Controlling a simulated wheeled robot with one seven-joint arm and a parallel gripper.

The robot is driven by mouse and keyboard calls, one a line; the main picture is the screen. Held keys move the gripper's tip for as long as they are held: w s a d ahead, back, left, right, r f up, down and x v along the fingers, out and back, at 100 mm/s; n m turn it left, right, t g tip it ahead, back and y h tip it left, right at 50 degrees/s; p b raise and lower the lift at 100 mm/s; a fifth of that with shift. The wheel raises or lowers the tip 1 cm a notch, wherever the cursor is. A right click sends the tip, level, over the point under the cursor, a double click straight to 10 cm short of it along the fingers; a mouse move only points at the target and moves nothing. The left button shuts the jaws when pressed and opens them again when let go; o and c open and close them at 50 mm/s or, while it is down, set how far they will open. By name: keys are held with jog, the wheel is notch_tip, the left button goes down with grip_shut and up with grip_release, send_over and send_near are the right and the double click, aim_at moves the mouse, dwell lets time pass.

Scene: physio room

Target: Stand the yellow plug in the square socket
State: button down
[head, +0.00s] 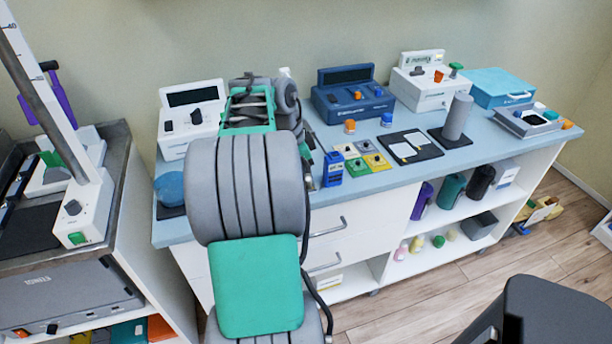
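I cannot pick out the yellow plug with certainty. A small blue block (333,168) stands upright left of the tiles. My grey and green arm fills the middle of the view and reaches over the counter. My gripper cannot be made out behind it.
On the counter (428,170) stand a dark blue device (352,96), a white device (195,118), a grey cylinder (457,117) on a dark base, a black board with white cards (409,146) and a grey tray (530,121). A dark stool (550,312) stands front right.

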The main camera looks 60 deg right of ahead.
jog(key=c, duration=1.3)
grip_release()
jog(key=shift+c, duration=0.2)
jog(key=shift+o, duration=0.4)
jog(key=o, duration=0.4)
jog(key=shift+r, duration=0.1)
notch_tip(320, 180, up, 7)
jog(key=p, duration=0.5)
jog(key=shift+p, duration=0.35)
